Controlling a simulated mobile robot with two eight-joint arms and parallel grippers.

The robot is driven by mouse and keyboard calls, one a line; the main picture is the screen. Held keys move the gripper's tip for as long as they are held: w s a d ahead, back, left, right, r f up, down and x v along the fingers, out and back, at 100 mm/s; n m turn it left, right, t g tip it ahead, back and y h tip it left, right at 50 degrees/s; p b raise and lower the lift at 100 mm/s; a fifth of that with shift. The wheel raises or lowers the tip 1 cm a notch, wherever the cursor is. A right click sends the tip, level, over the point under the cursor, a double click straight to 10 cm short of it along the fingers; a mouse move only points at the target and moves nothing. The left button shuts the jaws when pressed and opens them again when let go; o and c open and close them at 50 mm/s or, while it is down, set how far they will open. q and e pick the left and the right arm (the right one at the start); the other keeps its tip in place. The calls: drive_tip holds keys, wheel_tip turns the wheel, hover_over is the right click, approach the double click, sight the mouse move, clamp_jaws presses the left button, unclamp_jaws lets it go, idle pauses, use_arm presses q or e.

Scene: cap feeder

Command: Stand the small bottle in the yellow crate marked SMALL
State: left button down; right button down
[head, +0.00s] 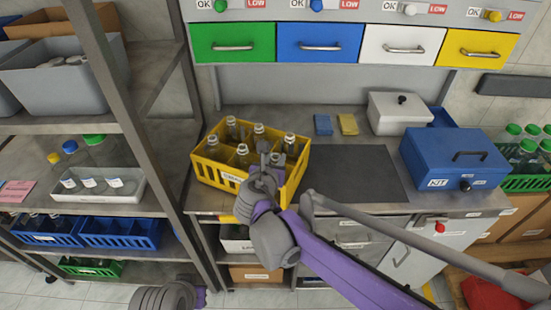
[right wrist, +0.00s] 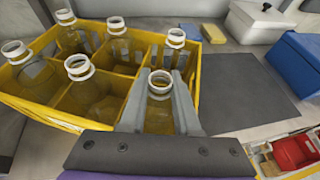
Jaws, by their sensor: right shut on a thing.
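The yellow crate (head: 208,173) stands on the bench, divided into compartments. Its front label is partly covered and I cannot read it fully. Several clear bottles with white neck rings stand in it, such as the bottle (right wrist: 78,68) in the right wrist view. My right gripper (head: 270,163) is at the crate's near right corner. In the right wrist view its grey fingers (right wrist: 160,105) are shut on a clear bottle (right wrist: 159,84), which looks upright in or over the near right compartment. Its base is hidden, so I cannot tell whether it touches the floor.
A dark mat (head: 355,172) lies bare right of the crate. Beyond it stand a blue KIT box (head: 455,160) and a white lidded box (head: 398,114). Blue and yellow blocks lie behind the mat. A grey shelf post (head: 150,135) rises left of the crate.

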drive_tip(key=shift+f, duration=0.15)
drive_tip(key=c, duration=0.6)
unclamp_jaws()
drive_tip(key=shift+c, duration=0.2)
